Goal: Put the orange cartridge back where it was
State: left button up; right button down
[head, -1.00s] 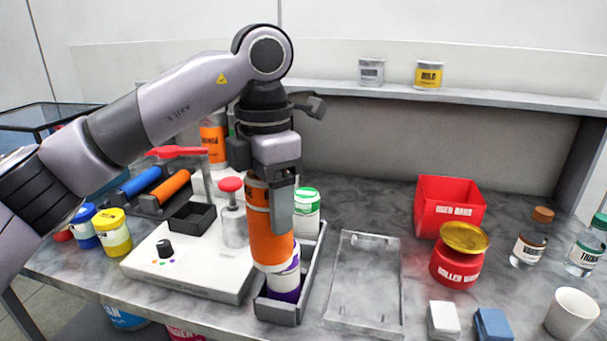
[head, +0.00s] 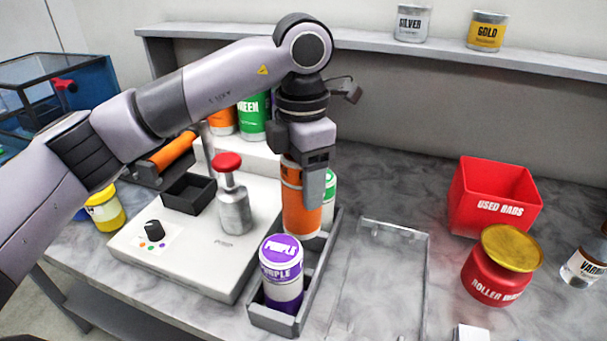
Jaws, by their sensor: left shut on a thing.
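The orange cartridge (head: 300,213) is upright in my left gripper (head: 305,176), which is shut around its upper part. It is at the long grey rack (head: 322,270), behind the purple cartridge (head: 281,283) and in front of a green-topped cartridge (head: 329,190) that it partly hides. Its lower end is close to the rack floor; I cannot tell whether it touches. The purple cartridge stands in the near end of the rack. My right gripper is out of view.
Left of the rack is a white machine (head: 197,235) with a red-topped plunger (head: 231,195). A clear tray (head: 392,270) lies on the right, with a red bin (head: 492,196) and red jar (head: 494,270) beyond. A large green container (head: 253,118) stands behind the machine.

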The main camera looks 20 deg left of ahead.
pick_arm(q)
jog(key=shift+w+f, duration=0.15)
jog(key=shift+f, duration=0.3)
jog(key=shift+f+b, duration=1)
jog(key=shift+f, duration=0.65)
jog(key=shift+f+b, duration=1.8)
jog(key=shift+f, duration=0.9)
jog(key=shift+f, duration=0.25)
jog(key=o, duration=1.5)
jog(key=shift+o, duration=0.2)
jog(key=shift+f, duration=0.1)
